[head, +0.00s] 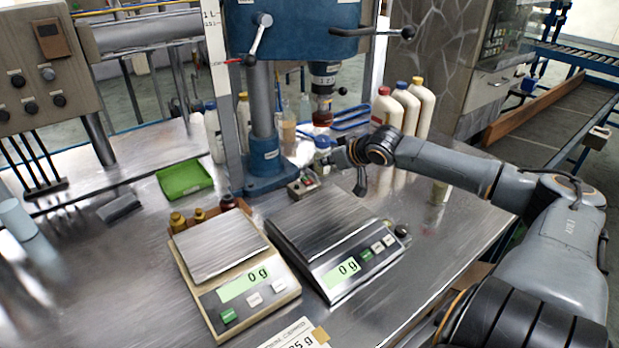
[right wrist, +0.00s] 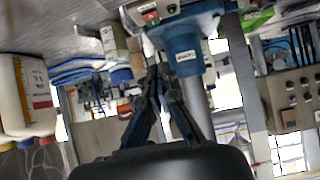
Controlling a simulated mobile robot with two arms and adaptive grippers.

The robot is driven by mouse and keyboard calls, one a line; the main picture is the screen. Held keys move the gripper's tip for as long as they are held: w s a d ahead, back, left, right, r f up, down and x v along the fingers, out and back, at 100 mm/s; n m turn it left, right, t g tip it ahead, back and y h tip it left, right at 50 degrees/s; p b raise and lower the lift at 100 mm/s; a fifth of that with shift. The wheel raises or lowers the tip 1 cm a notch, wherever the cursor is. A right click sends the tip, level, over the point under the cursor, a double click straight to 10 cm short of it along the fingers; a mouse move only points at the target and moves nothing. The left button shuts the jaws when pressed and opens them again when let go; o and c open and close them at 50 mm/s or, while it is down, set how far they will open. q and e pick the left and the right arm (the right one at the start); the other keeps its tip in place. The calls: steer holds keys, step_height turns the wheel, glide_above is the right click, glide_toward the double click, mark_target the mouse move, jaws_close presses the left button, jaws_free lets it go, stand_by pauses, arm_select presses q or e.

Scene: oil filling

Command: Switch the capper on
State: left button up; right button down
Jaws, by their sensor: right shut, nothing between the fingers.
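The capper is a blue press with a grey column (head: 262,110), a blue base (head: 270,172) and a chuck (head: 324,85) under its blue head (head: 290,30). A small switch box with red and green buttons (head: 301,186) sits on the bench beside the base. It also shows at the top of the right wrist view (right wrist: 152,14), beyond the fingertips. My right gripper (head: 326,163) is just right of the box, apart from it in the head view. Its fingers (right wrist: 158,76) are shut and empty. My left gripper is out of view.
Two scales (head: 218,250) (head: 320,235) stand in front of the box. White bottles (head: 388,112) stand behind my right arm. A green tray (head: 184,179) lies left of the base. Small brown bottles (head: 178,222) stand by the left scale. The bench's right front is mostly clear.

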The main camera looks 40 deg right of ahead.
glide_above(309, 183)
steer(key=f, duration=0.5)
steer(key=shift+s+a, duration=0.1)
steer(key=shift+s, duration=0.1)
step_height(309, 183, down, 3)
steer(key=shift+w+r, duration=0.1)
steer(key=shift+r, duration=0.05)
steer(key=shift+f+p, duration=0.3)
steer(key=shift+f, duration=0.25)
